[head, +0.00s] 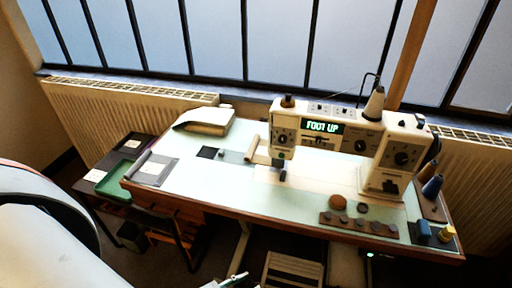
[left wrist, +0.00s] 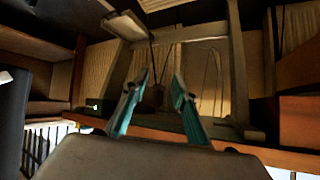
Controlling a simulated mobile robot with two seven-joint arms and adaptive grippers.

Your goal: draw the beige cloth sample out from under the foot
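The sewing machine (head: 340,138) stands on the pale green table, and its display reads "FOOT UP". Its foot (head: 282,174) is a small dark shape below the left end of the head. A pale beige patch (head: 300,190) lies by the foot; I cannot tell the cloth sample from the machine's bed there. My left gripper (head: 236,280) shows only by its teal fingertips at the bottom edge, in front of and below the table. In the left wrist view its two teal fingers (left wrist: 158,92) are apart with nothing between them. My right gripper is not in view.
The table (head: 220,187) has a brown front edge. A beige roll (head: 252,147) and black square (head: 208,152) lie left of the foot. A dark strip (head: 358,224) with several round pieces lies front right. Thread cones (head: 432,187) stand far right. The table's front middle is clear.

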